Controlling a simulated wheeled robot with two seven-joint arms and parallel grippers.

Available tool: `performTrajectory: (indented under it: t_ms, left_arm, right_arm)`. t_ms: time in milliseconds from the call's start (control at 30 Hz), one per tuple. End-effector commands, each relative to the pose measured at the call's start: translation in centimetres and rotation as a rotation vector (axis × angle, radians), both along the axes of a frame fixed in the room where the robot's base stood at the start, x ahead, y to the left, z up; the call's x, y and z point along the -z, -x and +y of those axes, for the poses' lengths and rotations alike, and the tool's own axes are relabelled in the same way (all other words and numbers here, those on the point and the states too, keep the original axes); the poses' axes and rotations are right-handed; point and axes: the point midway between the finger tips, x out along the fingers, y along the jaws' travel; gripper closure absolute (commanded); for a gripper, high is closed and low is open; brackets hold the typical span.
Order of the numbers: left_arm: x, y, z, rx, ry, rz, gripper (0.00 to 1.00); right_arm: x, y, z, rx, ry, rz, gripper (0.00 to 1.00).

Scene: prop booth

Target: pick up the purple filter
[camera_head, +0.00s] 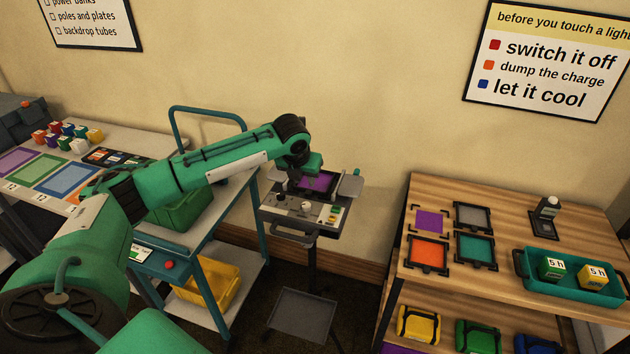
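A purple filter (318,181) in a dark frame lies on the small stand (332,218) in the middle of the view. My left gripper (296,180) points down over the filter's left part and hides some of it. Its fingers are small and dark here, so I cannot tell whether they are open or touch the frame. A purple square (431,219) with corner marks is on the wooden shelf top at the right. My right gripper is not in view.
Grey (473,216), teal (475,248) and orange (429,254) framed squares lie on the wooden shelf (420,189), beside a teal tray (524,288). A teal cart (206,218) with a raised handle stands left of the stand.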

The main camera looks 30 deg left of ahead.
Motion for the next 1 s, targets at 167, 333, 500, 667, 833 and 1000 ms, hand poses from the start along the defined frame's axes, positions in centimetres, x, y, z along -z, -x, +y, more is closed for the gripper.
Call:
performTrajectory:
  t_ms: [167,333,500,667,833,1000]
  left_arm:
    - [2.0,-0.8,0.2,-0.001,0.002,0.001,0.71]
    - [3.0,-1.2,0.3,-0.002,0.001,0.002,0.71]
    - [5.1,-2.0,0.8,-0.002,0.001,0.003,0.71]
    - [6.9,-2.7,0.9,-0.002,0.001,0.002,0.71]
    - [7.3,-2.8,1.0,0.0,0.001,0.0,0.71]
    - [7.3,-2.8,1.0,0.0,0.001,0.0,0.81]
  right_arm:
    - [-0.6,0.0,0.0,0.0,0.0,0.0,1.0]
    - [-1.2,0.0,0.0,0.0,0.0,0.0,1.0]
    - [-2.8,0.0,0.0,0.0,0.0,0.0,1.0]
    - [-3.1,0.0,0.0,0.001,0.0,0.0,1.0]
    - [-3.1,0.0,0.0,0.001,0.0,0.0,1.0]
    - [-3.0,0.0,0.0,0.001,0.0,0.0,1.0]
